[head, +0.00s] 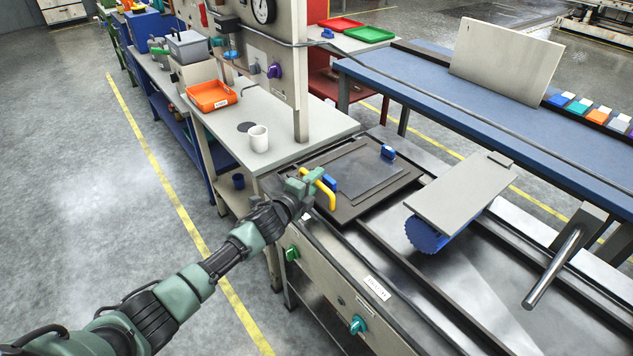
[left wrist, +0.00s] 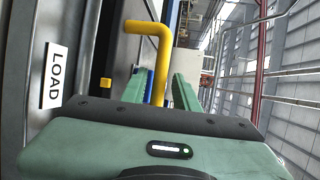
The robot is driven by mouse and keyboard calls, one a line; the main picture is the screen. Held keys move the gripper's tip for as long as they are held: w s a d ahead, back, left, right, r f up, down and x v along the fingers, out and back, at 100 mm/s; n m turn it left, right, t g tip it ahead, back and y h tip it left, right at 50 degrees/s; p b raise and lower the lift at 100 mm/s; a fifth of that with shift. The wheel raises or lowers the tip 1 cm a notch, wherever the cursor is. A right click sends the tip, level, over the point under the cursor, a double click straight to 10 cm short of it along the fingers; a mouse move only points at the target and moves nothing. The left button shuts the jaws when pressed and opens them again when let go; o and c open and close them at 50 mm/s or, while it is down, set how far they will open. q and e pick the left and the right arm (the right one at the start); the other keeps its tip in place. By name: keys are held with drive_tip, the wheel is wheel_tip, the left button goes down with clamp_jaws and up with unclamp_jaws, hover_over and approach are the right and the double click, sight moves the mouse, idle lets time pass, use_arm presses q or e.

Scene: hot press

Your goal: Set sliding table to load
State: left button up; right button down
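The sliding table (head: 343,208) is a dark framed plate on the press, at its left end beside the grey bench. A yellow bent handle (head: 327,194) rises at its near left edge. My left gripper (head: 312,183) is at this handle. In the left wrist view the handle (left wrist: 163,50) comes down between my two fingers (left wrist: 160,88); a gap shows on its left side, so the fingers look open around it. A white LOAD label (left wrist: 55,77) and a small yellow block (left wrist: 106,83) are to the left there. My right gripper is not in view.
A grey plate over a blue round part (head: 437,233) stands right of the sliding table. A metal bar handle (head: 553,268) is farther right. A white mug (head: 259,138) and an orange tray (head: 211,95) sit on the bench. Open floor lies left.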

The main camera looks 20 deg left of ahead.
use_arm(q)
drive_tip(key=shift+f, duration=0.1)
drive_tip(key=v, duration=0.7)
drive_tip(key=shift+s+b, duration=0.3)
drive_tip(key=shift+s, duration=0.05)
